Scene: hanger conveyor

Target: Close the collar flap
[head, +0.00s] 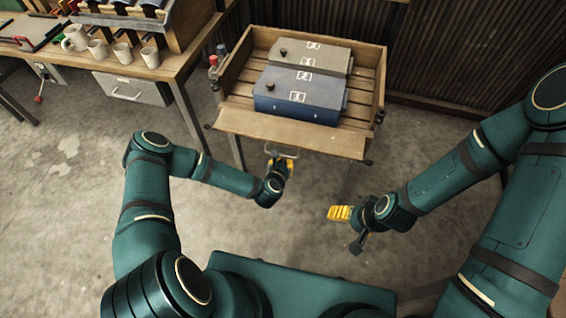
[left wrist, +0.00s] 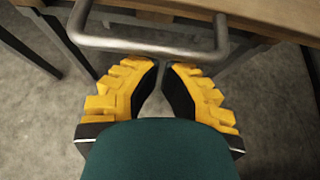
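The collar flap (head: 290,132) is the wooden front board of the slatted collar (head: 236,66). It is folded down and outward from the front edge. A grey metal handle (head: 284,152) hangs off its near edge and spans the left wrist view (left wrist: 150,45). My left gripper (head: 279,163) is just below the handle. In the left wrist view its yellow fingertips (left wrist: 161,64) nearly meet at the bar, with a narrow gap. The bar does not show between the fingers. My right gripper (head: 333,212) is apart, lower right of the flap; its finger gap is not clear.
A blue case (head: 297,109) and a grey case (head: 320,55) lie inside the collar. A workbench (head: 180,65) with several mugs stands at left. Red-capped bottles (head: 213,66) stand beside the collar. Concrete floor lies open in front.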

